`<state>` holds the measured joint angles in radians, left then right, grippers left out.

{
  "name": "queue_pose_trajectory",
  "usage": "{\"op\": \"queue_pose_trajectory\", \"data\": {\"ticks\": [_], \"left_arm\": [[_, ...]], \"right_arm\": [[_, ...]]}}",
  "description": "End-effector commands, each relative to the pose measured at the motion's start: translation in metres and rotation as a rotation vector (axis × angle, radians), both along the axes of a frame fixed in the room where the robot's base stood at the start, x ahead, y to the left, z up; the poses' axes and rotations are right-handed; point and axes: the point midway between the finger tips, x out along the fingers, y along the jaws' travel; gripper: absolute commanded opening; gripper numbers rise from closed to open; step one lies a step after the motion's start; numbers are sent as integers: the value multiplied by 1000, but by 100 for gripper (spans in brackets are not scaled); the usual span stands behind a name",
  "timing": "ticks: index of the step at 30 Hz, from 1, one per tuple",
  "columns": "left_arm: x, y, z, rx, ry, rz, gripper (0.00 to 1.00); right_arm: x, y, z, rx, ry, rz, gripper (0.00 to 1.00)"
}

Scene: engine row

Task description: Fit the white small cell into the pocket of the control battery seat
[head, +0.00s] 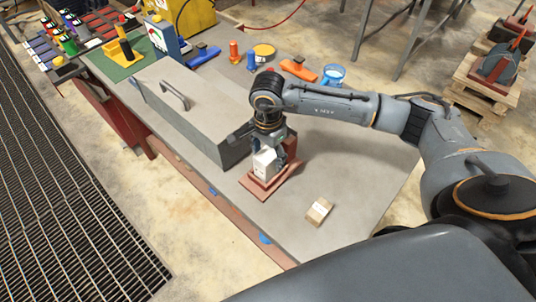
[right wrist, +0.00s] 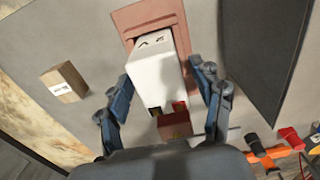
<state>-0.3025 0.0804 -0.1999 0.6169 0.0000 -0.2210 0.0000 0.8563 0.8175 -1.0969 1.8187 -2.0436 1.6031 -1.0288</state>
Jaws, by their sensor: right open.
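The white small cell (head: 264,163) stands upright at the red-brown control battery seat (head: 262,191), on the front part of the grey table. The right wrist view shows the cell (right wrist: 158,72) with the seat (right wrist: 150,18) around its far end. The cell appears to be in the pocket, but how deep it sits is hidden. My right gripper (head: 275,152) is just above the seat, pointing down. Its fingers (right wrist: 163,80) are spread on both sides of the cell, with visible gaps. My left gripper is out of view.
A long grey box with a handle (head: 174,96) lies close left of the seat. A small cardboard box (head: 319,211) lies to the right. Orange and blue tools (head: 299,69) lie at the back. The table's front right is mostly clear.

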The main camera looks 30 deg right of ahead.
Motion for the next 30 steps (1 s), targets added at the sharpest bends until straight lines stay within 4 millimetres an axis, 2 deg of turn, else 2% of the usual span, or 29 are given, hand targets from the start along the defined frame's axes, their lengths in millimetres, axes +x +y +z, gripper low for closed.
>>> {"op": "queue_pose_trajectory", "data": {"ticks": [2, 5, 15, 18, 24, 30], "left_arm": [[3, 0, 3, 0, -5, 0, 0], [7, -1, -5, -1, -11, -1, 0], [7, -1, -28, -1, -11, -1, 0], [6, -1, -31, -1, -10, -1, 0], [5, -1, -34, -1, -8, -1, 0], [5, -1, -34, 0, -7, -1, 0]], "right_arm": [[0, 0, 4, 0, -1, 0, 66], [1, 0, 15, 2, -5, 1, 66], [2, 0, 87, 0, -7, 0, 66], [1, 0, 103, 1, -5, 1, 66], [0, 0, 120, 0, -1, 0, 66], [0, 0, 122, 0, 0, 0, 66]]}}
